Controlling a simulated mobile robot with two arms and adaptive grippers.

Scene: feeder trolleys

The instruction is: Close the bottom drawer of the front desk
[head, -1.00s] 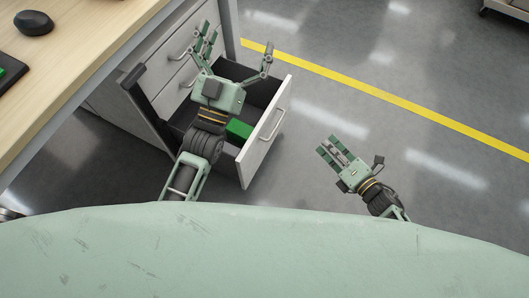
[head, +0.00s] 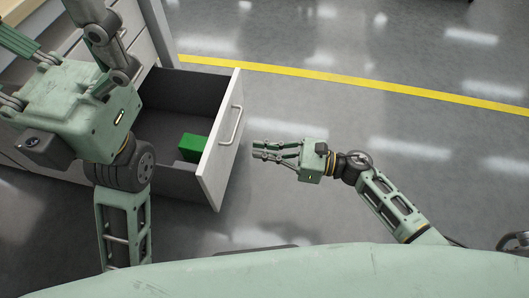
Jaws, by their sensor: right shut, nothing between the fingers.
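The bottom drawer (head: 150,180) of the desk stands pulled open. Its pale front panel (head: 213,165) carries a bar handle (head: 236,125) and faces right. My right gripper (head: 256,150) is shut and empty. In the picture it points left toward the drawer front, just right of the panel, with a small gap. My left gripper (head: 55,22) is large in the upper left, over the desk side of the drawer. Its fingers are spread wide, with the tips partly out of the picture and nothing seen between them. It hides part of the drawer and cabinet.
A green box (head: 193,147) lies inside the drawer near the front panel, beside a grey piece. The desk cabinet (head: 153,25) stands at the upper left. Grey floor with a yellow line (head: 350,83) is clear to the right of the drawer.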

